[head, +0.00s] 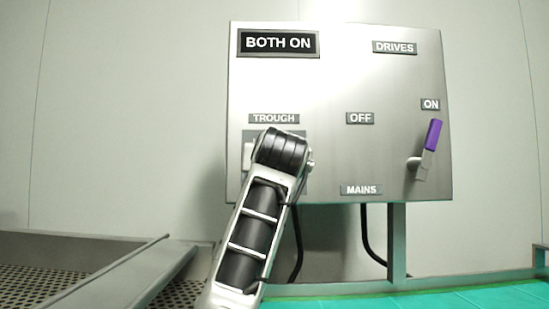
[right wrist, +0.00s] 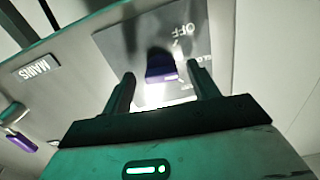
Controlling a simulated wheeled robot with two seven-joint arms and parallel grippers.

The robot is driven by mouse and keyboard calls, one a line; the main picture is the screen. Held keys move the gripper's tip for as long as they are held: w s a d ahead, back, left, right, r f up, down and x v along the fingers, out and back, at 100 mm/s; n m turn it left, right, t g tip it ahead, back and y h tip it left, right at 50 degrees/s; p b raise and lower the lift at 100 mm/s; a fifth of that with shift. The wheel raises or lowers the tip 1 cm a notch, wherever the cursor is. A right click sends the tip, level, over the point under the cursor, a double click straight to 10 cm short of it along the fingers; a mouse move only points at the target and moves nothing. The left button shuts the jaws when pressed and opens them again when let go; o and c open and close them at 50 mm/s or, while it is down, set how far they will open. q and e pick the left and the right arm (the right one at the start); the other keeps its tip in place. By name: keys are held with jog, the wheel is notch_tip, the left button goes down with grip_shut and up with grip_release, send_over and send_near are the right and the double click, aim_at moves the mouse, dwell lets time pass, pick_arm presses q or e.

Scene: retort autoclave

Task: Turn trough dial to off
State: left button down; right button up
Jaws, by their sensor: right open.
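The trough dial shows in the right wrist view as a purple-topped knob (right wrist: 160,68) on a dark grey plate (right wrist: 112,40) with an upside-down OFF mark. My right gripper (right wrist: 161,72) is open, with one finger on each side of the knob. I cannot tell whether the fingers touch it. In the head view my arm hides the dial and the gripper; only the TROUGH label (head: 274,118) and part of the plate show. My left gripper is not in view.
The steel control panel (head: 340,70) has a BOTH ON display (head: 278,43) at top left. A purple-handled mains lever (head: 432,136) stands at the panel's right, near ON. A perforated metal tray (head: 30,280) lies at lower left and a green surface (head: 480,298) at lower right.

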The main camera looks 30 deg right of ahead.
jog(key=shift+w+d, duration=0.35)
jog(key=shift+w, duration=0.25)
jog(key=c, duration=1)
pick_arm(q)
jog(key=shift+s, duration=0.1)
